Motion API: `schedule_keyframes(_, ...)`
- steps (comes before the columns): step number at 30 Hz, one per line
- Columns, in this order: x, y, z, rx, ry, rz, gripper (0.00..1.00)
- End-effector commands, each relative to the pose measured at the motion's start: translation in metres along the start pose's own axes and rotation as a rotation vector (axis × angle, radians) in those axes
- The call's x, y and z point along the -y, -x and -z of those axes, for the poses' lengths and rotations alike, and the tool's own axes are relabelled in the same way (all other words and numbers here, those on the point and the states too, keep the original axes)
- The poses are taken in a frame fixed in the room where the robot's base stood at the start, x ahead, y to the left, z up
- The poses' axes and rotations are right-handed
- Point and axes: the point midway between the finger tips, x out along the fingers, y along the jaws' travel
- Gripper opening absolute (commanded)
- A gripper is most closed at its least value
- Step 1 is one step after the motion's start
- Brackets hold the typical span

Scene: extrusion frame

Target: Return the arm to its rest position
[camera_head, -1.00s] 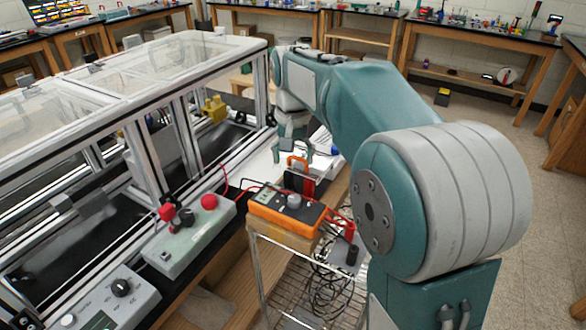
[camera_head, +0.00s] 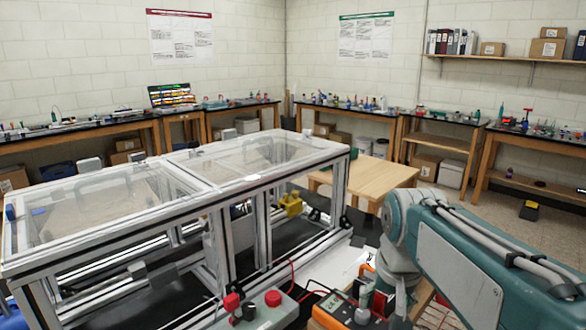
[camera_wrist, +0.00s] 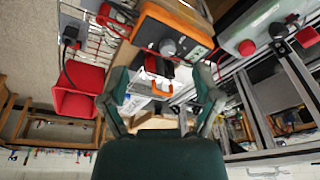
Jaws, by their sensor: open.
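My gripper shows in the wrist view (camera_wrist: 161,80), its two teal fingers well apart and nothing between them. Behind the gap are an orange-handled clip and a dark and red block, with the orange multimeter (camera_wrist: 178,28) above. In the head view my teal arm reaches in from the lower right, its near end out of frame. Its far joint is by the front right corner of the extrusion frame (camera_head: 230,196). My fingers cannot be made out clearly there.
A red bin (camera_wrist: 78,92) shows in the wrist view. Benches line the walls.

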Motion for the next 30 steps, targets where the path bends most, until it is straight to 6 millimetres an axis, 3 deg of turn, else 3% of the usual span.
schedule_keyframes(8,-0.010,0.003,-0.052,-0.101,0.067,0.016,0.82)
schedule_keyframes(18,-0.022,-0.010,-0.111,-0.223,0.149,0.025,0.82)
schedule_keyframes(24,-0.025,-0.020,-0.131,-0.269,0.181,0.026,0.82)
schedule_keyframes(30,-0.026,-0.022,-0.135,-0.276,0.188,0.026,0.82)
